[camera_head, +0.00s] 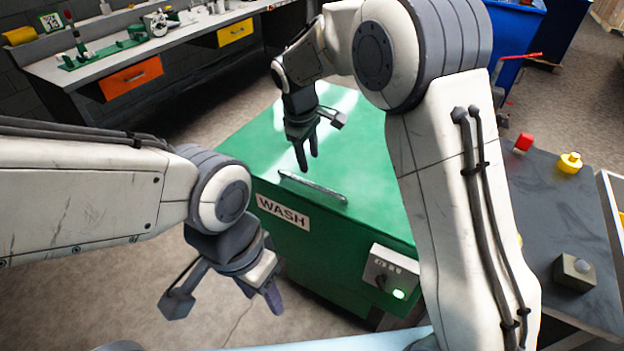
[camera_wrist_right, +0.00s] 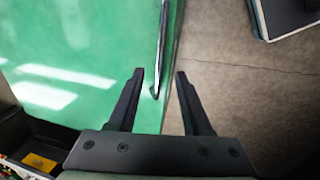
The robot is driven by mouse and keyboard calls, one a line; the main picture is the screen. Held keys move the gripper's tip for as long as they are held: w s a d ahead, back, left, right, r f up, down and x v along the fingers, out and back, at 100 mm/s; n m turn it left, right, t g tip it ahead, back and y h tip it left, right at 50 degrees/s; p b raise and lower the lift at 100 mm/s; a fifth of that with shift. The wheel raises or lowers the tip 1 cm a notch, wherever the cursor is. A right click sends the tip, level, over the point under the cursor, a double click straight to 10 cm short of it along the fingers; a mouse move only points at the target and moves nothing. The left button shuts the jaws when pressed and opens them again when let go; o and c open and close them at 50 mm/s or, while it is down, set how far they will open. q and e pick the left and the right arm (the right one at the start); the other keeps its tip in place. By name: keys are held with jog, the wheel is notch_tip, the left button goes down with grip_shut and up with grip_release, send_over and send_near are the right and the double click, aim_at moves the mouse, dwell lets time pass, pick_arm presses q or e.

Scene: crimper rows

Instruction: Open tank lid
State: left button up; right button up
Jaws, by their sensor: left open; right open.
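The green wash tank (camera_head: 335,265) stands in the middle of the head view with a "WASH" label on its front. Its green lid (camera_head: 365,150) lies flat and closed on top. A metal bar handle (camera_head: 312,188) runs along the lid's front edge. My right gripper (camera_head: 307,165) is open and empty above the lid, just behind the handle. In the right wrist view, the handle (camera_wrist_right: 160,50) shows between and beyond the open fingers (camera_wrist_right: 160,80), apart from them. My left gripper (camera_head: 272,300) is low in front of the tank, to its left; its fingers are partly hidden.
A control box (camera_head: 390,278) with a knob and a lit green light is on the tank's front right. A dark table (camera_head: 560,215) with red and yellow pieces stands at right. A workbench (camera_head: 190,40) with drawers is behind at left. The floor at left is clear.

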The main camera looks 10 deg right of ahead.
aim_at(313, 184)
jog(key=f, duration=0.3)
jog(key=w+f, duration=0.1)
jog(key=f, duration=0.2)
jog(key=d+f, duration=0.1)
jog(key=f, duration=0.2)
jog(key=shift+w+f, duration=0.2)
jog(key=shift+f, duration=0.1)
grip_shut()
dwell(1.0)
